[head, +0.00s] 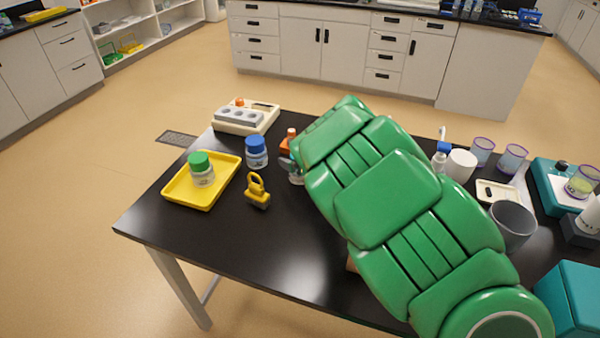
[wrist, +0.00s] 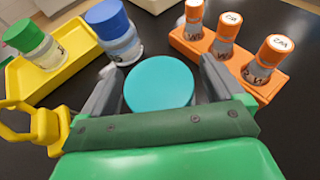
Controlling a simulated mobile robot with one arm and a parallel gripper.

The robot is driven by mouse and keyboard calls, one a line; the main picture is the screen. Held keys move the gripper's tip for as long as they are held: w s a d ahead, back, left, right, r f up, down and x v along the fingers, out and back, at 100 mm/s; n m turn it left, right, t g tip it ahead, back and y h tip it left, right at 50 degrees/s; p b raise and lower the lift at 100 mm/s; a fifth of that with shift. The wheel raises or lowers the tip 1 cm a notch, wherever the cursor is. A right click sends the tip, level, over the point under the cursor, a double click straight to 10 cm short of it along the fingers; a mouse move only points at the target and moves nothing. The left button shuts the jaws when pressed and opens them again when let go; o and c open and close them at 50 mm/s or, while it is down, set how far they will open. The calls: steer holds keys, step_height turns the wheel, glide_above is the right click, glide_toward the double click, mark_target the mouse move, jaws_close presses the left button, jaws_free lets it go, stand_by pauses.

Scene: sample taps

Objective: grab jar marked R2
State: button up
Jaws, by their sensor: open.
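Three jars are near my gripper (wrist: 159,74). A jar with a teal lid (wrist: 159,84) is between my two open fingers in the wrist view; its label is hidden under the lid. A blue-lidded jar (wrist: 119,37) stands just beyond the left finger, and also shows in the head view (head: 256,153). A green-lidded jar (wrist: 36,44) stands on the yellow tray (wrist: 62,78), also in the head view (head: 202,171). Their labels are too small to read, so I cannot tell which is R2. My green arm hides most of the gripper in the head view.
An orange rack (wrist: 196,48) with orange-capped vials is close on the right in the wrist view. A yellow padlock-shaped object (head: 257,192) lies near the jars. A white device (head: 246,117) stands at the back. The table's front left is clear.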

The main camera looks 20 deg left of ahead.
steer(key=shift+w+a+f, duration=0.2)
steer(key=shift+a, duration=0.15)
steer(key=c, duration=1.4)
steer(key=shift+r, duration=0.15)
steer(key=shift+c, duration=0.3)
